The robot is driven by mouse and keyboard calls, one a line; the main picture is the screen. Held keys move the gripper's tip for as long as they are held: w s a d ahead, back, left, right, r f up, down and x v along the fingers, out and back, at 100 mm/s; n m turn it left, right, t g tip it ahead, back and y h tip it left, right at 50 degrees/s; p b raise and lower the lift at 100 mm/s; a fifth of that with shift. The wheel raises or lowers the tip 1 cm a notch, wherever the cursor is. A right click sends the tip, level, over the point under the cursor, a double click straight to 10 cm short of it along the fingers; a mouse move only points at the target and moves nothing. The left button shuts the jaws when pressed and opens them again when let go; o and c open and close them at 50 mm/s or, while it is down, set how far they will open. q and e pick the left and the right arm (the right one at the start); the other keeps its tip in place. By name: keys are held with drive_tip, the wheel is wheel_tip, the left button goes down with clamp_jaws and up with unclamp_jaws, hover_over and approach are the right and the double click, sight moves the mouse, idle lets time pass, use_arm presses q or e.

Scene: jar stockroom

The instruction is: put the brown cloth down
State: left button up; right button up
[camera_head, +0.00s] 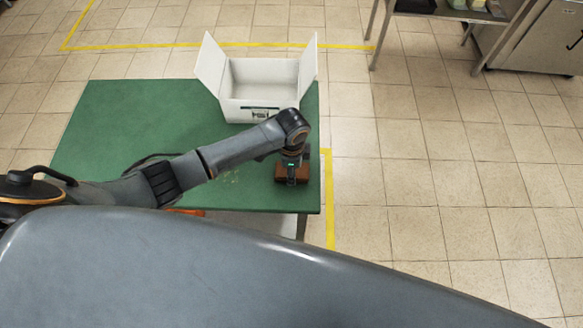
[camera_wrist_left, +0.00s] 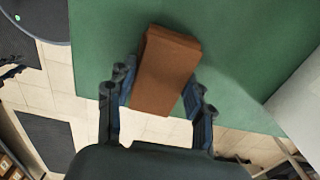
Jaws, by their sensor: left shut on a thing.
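The brown cloth (camera_head: 281,173) is a folded, block-shaped bundle at the right end of the green table (camera_head: 120,130). My left gripper (camera_head: 291,181) points down at it and is shut on it. In the left wrist view the cloth (camera_wrist_left: 168,68) sits between the two fingers of my left gripper (camera_wrist_left: 158,92). There it overlaps the table's edge, with pale floor showing beyond. I cannot tell whether its underside touches the table top. My right gripper is not in view.
An open white box (camera_head: 262,112) with raised flaps stands at the table's back right, behind the cloth. An orange thing (camera_head: 186,212) shows partly at the table's front edge, below my arm. The table's left and middle are clear. A metal rack (camera_head: 450,14) stands at upper right.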

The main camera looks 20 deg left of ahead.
use_arm(q)
drive_tip(key=shift+f, duration=0.2)
drive_tip(key=o, duration=1)
drive_tip(key=shift+r, duration=0.1)
drive_tip(key=shift+r, duration=0.2)
wheel_tip(320, 180, up, 12)
drive_tip(key=shift+f, duration=0.1)
drive_tip(key=shift+s, duration=0.1)
